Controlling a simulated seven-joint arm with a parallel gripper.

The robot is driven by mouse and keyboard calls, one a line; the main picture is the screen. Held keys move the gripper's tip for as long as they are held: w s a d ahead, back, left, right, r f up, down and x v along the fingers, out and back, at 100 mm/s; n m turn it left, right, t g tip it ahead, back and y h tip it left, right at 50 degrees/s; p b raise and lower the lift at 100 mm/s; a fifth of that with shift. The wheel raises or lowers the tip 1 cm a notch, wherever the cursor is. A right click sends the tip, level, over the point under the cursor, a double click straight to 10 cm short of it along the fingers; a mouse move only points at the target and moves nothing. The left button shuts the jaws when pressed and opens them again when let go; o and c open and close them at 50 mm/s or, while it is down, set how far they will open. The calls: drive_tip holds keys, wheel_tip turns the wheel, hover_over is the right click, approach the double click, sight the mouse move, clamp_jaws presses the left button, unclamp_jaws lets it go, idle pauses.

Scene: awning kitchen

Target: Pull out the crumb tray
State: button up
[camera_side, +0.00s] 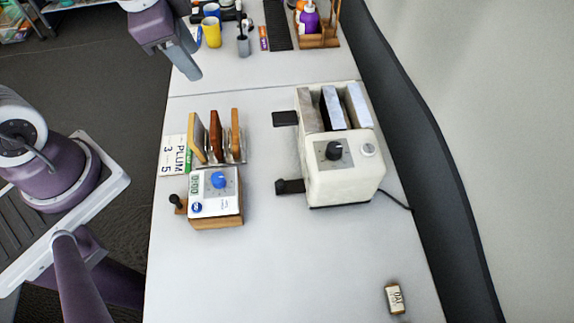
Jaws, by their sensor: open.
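A cream toaster (345,172) stands on the right half of the white table, with a black dial and a small pale knob on its near face. Tall slabs stand upright in its top. A flat dark tab (285,118) lies low beside its left side, and a black lever-like piece (290,186) juts out nearer the front. I cannot tell for sure which belongs to the crumb tray; its body is hidden. My gripper (188,66) is open and empty at the upper left, above the table and well away from the toaster.
A wooden box with a blue dial (215,197) and a rack of upright boards (217,139) stand left of the toaster. A small labelled block (395,299) lies at the near right. Cups (211,32) and a caddy (318,40) stand at the back. The near table is mostly clear.

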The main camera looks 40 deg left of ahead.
drive_tip(key=w+d+f+m+g+h, duration=0.1)
drive_tip(key=w+d+f+m, duration=0.15)
drive_tip(key=f, duration=0.25)
drive_tip(key=w+d+f+m+g+h, duration=0.1)
drive_tip(key=w+d+f+m, duration=0.15)
drive_tip(key=f, duration=0.35)
drive_tip(key=m+g+h, duration=0.2)
drive_tip(key=m+h, duration=0.1)
drive_tip(key=m, duration=0.2)
approach(281, 181)
drive_tip(key=x, duration=0.8)
drive_tip(key=shift+s+f, duration=0.1)
drive_tip(key=shift+f, duration=0.1)
drive_tip(key=shift+c, duration=0.3)
clamp_jaws()
